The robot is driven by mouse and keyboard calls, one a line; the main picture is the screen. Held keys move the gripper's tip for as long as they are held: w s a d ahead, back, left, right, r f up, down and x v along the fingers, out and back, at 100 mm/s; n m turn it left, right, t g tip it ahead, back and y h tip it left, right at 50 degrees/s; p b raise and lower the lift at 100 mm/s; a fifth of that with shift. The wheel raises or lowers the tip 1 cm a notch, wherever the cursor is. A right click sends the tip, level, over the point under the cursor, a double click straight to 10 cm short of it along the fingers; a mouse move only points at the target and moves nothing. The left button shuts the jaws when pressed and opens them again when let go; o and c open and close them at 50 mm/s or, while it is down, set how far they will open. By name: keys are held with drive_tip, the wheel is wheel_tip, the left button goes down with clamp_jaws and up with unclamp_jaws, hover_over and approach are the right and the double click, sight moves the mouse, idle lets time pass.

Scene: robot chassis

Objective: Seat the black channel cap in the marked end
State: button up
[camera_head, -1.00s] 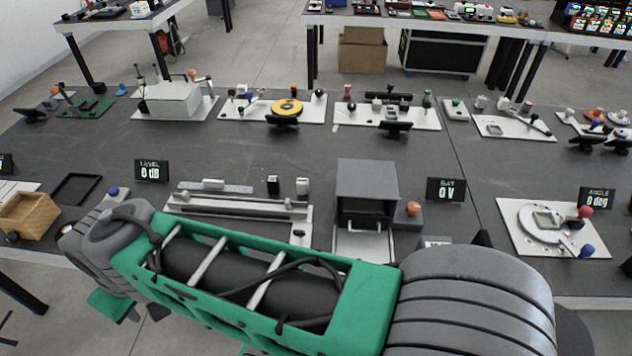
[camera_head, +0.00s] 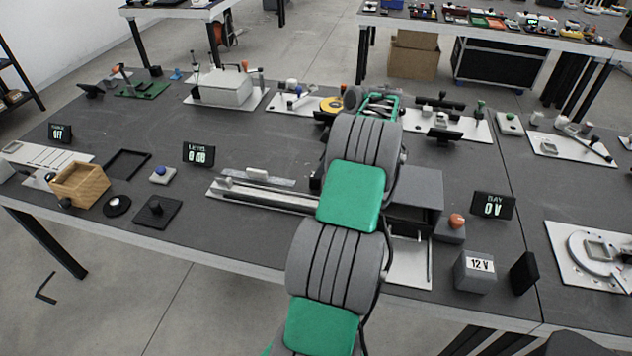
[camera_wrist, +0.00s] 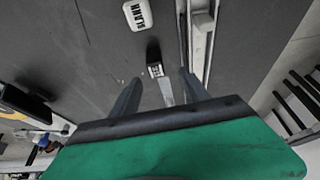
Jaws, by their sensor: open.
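The black cap (camera_wrist: 154,58) is a small dark block with a white-marked face, lying on the dark table in the wrist view. My gripper (camera_wrist: 161,77) is open, and the cap is just beyond and between its fingertips, not held. The pale channel fixture (camera_wrist: 201,38) runs along the right of the wrist view. In the head view the fixture (camera_head: 262,196) lies left of my arm, which covers its right end. I cannot make out the end marking. My gripper is hidden behind my arm in the head view.
A white block marked BLANK (camera_wrist: 138,15) lies beyond the black cap. A grey strip (camera_wrist: 165,92) shows between my fingers. The LEVEL display (camera_head: 198,154) stands behind the fixture; a grey bay box (camera_head: 415,190) stands to its right. Open table lies left of the cap.

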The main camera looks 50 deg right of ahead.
sight(315, 181)
drive_tip(key=shift+w+a+f, duration=0.2)
drive_tip(key=shift+w+f, duration=0.15)
drive_tip(key=shift+f, duration=0.25)
drive_tip(key=x, duration=0.3)
drive_tip(key=p+x, duration=0.1)
drive_tip(key=x, duration=0.1)
drive_tip(key=shift+w+d+f, duration=0.1)
drive_tip(key=shift+d+f, duration=0.05)
drive_tip(key=shift+d, duration=0.3)
clamp_jaws()
